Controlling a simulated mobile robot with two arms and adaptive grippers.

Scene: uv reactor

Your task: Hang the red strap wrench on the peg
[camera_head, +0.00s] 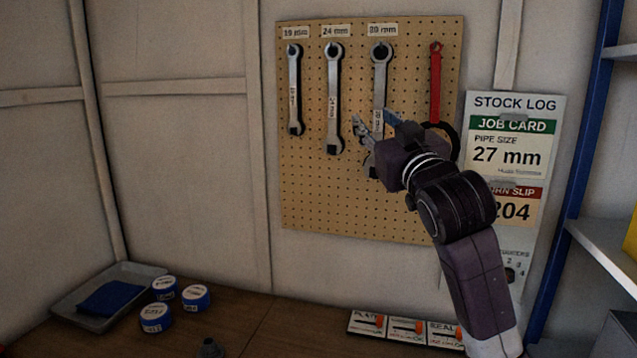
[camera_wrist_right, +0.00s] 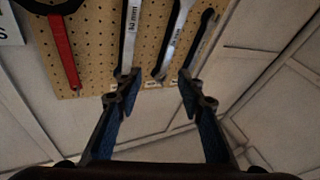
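The red strap wrench (camera_head: 435,88) hangs upright at the right end of the pegboard (camera_head: 310,190), its handle's top end at the peg position. Its black strap loop (camera_head: 452,140) hangs below, partly hidden by my right gripper. My right gripper (camera_head: 373,122) is in front of the board, left of the strap wrench, over the lower end of the third wrench. Its fingers are spread and nothing shows between them. In the right wrist view, the open gripper (camera_wrist_right: 158,88) has the red handle (camera_wrist_right: 63,50) off to its left, apart from the fingers. My left gripper is out of view.
Three metal wrenches hang under size labels: left (camera_head: 294,90), middle (camera_head: 333,95) and right (camera_head: 380,80). A stock log (camera_head: 482,180) is beside the board. The bench below holds a grey tray (camera_head: 75,300), blue tape rolls (camera_head: 157,317) and labelled cards (camera_head: 405,330). A blue-framed shelf (camera_head: 600,245) is at right.

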